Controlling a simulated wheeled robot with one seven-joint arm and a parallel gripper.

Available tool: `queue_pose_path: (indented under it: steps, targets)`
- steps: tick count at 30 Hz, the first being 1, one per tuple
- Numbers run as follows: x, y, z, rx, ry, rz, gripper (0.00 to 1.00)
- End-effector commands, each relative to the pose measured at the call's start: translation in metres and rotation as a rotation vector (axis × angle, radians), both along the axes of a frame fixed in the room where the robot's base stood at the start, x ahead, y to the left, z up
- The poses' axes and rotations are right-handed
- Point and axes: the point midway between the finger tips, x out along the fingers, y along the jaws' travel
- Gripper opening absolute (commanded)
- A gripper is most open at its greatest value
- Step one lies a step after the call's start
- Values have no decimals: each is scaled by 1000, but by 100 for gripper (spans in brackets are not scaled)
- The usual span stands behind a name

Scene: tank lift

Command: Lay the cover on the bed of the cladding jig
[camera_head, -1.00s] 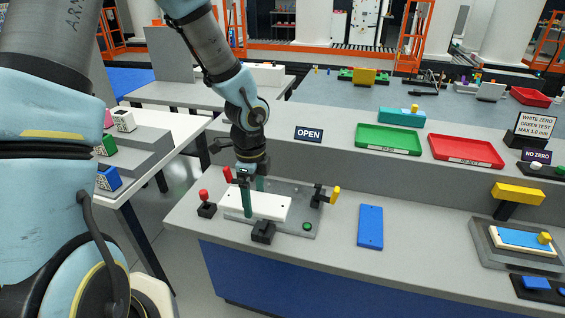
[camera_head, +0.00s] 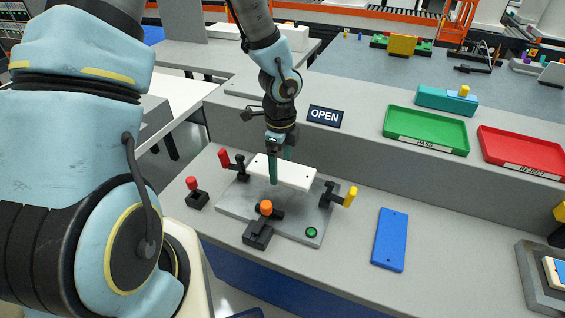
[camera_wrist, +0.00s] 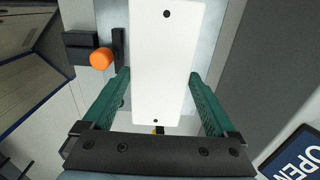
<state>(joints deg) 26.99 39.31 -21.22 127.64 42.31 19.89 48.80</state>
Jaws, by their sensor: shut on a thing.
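The white cover (camera_head: 282,172), a flat oblong plate with small dark holes, is held between the green fingers of my gripper (camera_head: 280,166). In the wrist view the cover (camera_wrist: 165,65) lies between the two fingers (camera_wrist: 161,100), running lengthwise away from the palm. The cladding jig (camera_head: 310,227) is a grey plate on the bench with black clamps: a red-handled one at left (camera_head: 224,158), a yellow-handled one at right (camera_head: 350,196) and an orange-knobbed one at front (camera_head: 266,207). The cover appears raised over the jig's rear part. The bed beneath it is largely hidden.
A blue plate (camera_head: 390,239) lies on the bench to the right. A red-knobbed control (camera_head: 193,184) stands left of the jig. An OPEN sign (camera_head: 325,116), a green PASS tray (camera_head: 426,130) and a red REJECT tray (camera_head: 522,150) are behind. Bare bench lies between jig and blue plate.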

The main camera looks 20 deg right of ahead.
Motion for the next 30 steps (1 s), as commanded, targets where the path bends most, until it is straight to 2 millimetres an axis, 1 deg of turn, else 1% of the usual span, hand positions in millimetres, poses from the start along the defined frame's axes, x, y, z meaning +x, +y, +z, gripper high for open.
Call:
queue_pose_path:
  steps: [8,14,24,30]
  targets:
    - [1,1,2,0,-1,0,7]
    - [1,1,-11,0,-1,1,7]
    - [1,1,-42,-1,-2,1,7]
    - [1,1,-53,-1,-2,1,7]
